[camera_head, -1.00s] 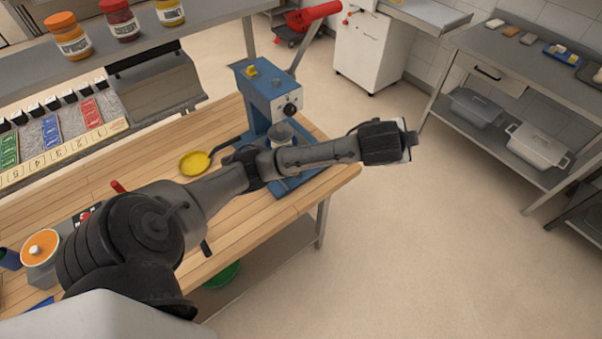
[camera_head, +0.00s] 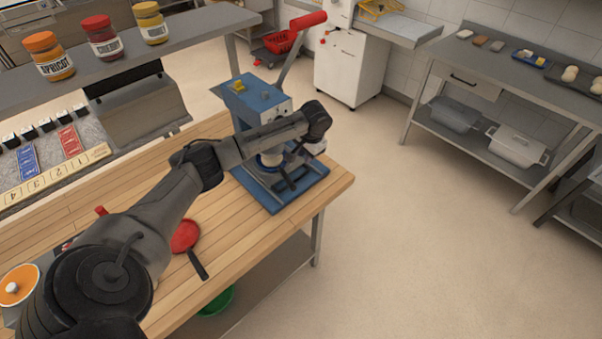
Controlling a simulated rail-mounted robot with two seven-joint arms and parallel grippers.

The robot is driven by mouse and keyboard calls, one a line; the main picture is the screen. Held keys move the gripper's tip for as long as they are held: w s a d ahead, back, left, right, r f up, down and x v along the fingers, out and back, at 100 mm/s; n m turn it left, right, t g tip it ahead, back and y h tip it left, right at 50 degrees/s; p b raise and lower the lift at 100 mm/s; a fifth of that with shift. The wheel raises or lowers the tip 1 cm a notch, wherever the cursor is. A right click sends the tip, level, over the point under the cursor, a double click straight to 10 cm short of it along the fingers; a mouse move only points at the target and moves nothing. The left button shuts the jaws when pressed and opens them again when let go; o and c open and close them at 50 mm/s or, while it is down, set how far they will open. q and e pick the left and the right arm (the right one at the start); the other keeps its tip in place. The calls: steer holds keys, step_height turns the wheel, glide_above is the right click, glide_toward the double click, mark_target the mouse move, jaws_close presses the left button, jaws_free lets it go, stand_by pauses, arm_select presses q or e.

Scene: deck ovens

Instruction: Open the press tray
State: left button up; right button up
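The press (camera_head: 258,100) is a blue machine at the right end of the wooden worktable, with a long lever ending in a red grip (camera_head: 308,20). Its blue base (camera_head: 312,190) lies flat on the table. A dark handle-like part (camera_head: 287,178) shows above the base, below a pale round part (camera_head: 271,158); I cannot tell which part is the tray. My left arm reaches across the front of the press. My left gripper (camera_head: 318,147) points down beside the press's right side; its fingers are small and partly hidden, and contact is unclear. My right gripper is out of view.
A red round paddle (camera_head: 186,236) with a dark handle lies on the worktable (camera_head: 225,240) beside my arm. A shelf with several jars (camera_head: 102,38) stands behind. The floor to the right is open, up to a steel side table (camera_head: 530,75).

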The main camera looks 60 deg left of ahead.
mark_target(301, 175)
arm_select(q)
steer(key=f, duration=0.3)
steer(key=a+f, duration=0.1)
steer(key=f, duration=0.3)
steer(key=a+f+b, duration=0.1)
steer(key=f, duration=0.3)
steer(key=shift+s, duration=0.25)
steer(key=shift+c, duration=0.2)
jaws_close()
